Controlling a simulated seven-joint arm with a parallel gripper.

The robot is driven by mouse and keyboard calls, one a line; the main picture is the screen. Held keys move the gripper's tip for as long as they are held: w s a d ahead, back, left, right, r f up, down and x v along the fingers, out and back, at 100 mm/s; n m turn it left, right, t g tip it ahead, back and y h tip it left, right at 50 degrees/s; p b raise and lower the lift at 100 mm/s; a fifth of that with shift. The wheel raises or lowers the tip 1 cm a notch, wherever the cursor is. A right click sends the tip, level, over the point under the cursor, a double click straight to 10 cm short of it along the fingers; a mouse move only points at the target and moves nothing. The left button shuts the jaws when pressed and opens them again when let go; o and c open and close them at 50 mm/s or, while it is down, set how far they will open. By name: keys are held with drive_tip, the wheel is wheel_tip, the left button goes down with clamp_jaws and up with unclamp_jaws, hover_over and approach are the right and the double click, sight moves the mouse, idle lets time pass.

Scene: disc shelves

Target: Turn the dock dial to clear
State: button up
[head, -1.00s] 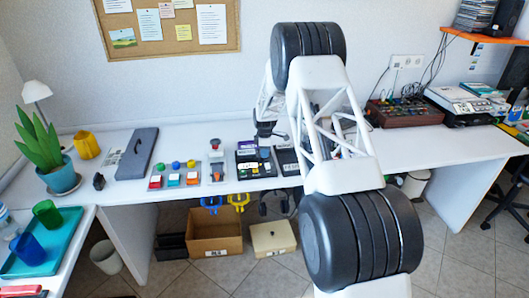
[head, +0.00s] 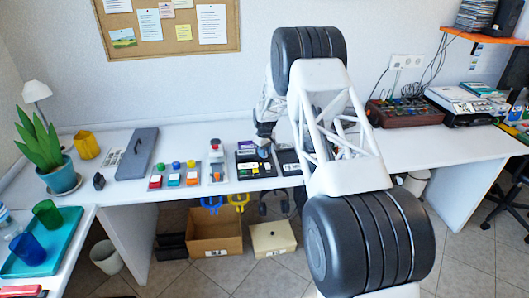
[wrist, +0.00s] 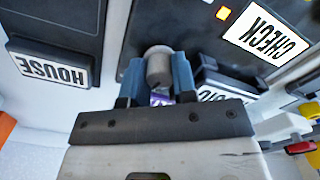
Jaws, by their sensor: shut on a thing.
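The black dock (head: 243,170) stands on the white desk left of my arm in the head view. My gripper also shows small over the dock in the head view (head: 264,152). I cannot read a "clear" label or the dial's pointer.
A second black box (head: 287,163) sits just right of the dock. Button panels (head: 174,175) and a panel with a red-topped knob (head: 216,163) stand to the left. A dark red box with knobs (head: 405,112) is at the right. The desk between is clear.

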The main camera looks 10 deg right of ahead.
drive_tip(key=m, duration=0.6)
drive_tip(key=shift+m, duration=0.3)
idle(0.4)
drive_tip(key=o, duration=0.9)
drive_tip(key=shift+r, duration=0.15)
drive_tip(key=shift+r, duration=3.9)
